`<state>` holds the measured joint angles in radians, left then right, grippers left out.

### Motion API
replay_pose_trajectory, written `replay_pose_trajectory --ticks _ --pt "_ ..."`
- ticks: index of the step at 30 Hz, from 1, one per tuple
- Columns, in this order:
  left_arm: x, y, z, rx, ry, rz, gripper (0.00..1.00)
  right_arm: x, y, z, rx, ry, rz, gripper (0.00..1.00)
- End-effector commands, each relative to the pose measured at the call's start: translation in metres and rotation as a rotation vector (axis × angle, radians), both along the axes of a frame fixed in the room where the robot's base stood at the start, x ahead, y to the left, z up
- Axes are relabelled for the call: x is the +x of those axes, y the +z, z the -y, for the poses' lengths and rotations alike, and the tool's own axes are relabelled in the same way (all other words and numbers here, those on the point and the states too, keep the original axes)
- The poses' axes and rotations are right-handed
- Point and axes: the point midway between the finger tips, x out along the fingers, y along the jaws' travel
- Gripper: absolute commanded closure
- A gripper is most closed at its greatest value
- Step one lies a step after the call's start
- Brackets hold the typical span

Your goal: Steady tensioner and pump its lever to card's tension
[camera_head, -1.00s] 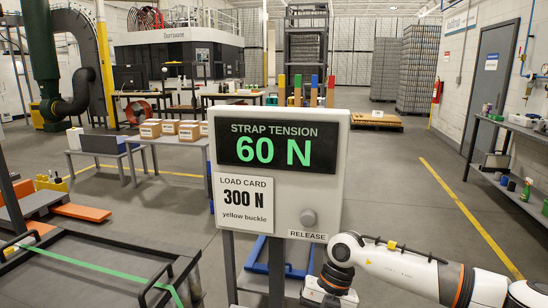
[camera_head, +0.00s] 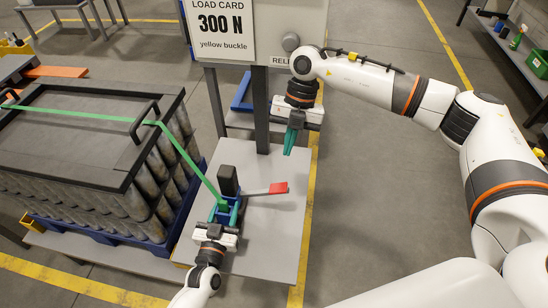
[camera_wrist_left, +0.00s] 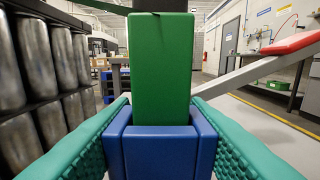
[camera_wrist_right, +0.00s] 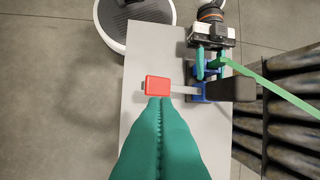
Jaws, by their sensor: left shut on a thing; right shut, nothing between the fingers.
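The tensioner (camera_wrist_right: 207,75) stands on the grey table, with a blue body and a black block. The green strap (camera_head: 197,168) runs from it up over the can stack. My left gripper (camera_head: 222,222) is shut on the tensioner; in the left wrist view its teal pads flank the blue body (camera_wrist_left: 160,150), with a green block (camera_wrist_left: 162,65) behind. The grey lever with a red end (camera_head: 278,188) sticks out to the right, slightly raised. My right gripper (camera_head: 290,150) is shut and empty above and behind the red end, which also shows beyond its fingertips in the right wrist view (camera_wrist_right: 157,86).
The load card (camera_head: 223,30) reads 300 N, yellow buckle. The tension readout is out of view. Strapped cans (camera_head: 110,205) stand left of the table (camera_head: 270,235). The panel post (camera_head: 261,110) rises behind the tensioner. The table's right part is clear.

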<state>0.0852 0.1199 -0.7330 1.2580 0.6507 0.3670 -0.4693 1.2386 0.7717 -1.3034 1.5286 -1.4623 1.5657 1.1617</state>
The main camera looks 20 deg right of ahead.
Motion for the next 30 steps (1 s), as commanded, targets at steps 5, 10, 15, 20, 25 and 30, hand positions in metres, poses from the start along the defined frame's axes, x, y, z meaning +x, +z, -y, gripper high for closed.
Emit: replay_pose_trajectory --ticks 5,10,15,20,25,30 --pt "-0.002 -0.002 0.002 0.002 -0.006 -0.005 1.0 0.017 0.02 -0.034 -0.146 0.009 -0.077 1.0" --pt "-0.002 -0.002 0.002 0.002 -0.005 -0.005 1.0 0.024 0.034 -0.049 -0.249 0.002 -0.117 1.0" --pt "-0.002 -0.002 0.002 0.002 -0.005 -0.005 1.0 0.024 0.037 -0.051 -0.276 -0.003 -0.127 1.0" --pt "-0.002 -0.002 0.002 0.002 -0.005 -0.005 1.0 0.024 0.037 -0.051 -0.274 -0.003 -0.126 1.0" --pt "-0.002 -0.002 0.002 0.002 -0.004 -0.005 1.0 0.023 0.032 -0.051 -0.273 -0.002 -0.127 1.0" --pt "-0.002 -0.002 0.002 0.002 -0.004 -0.005 1.0 0.014 0.01 -0.051 -0.274 0.0 -0.128 1.0"
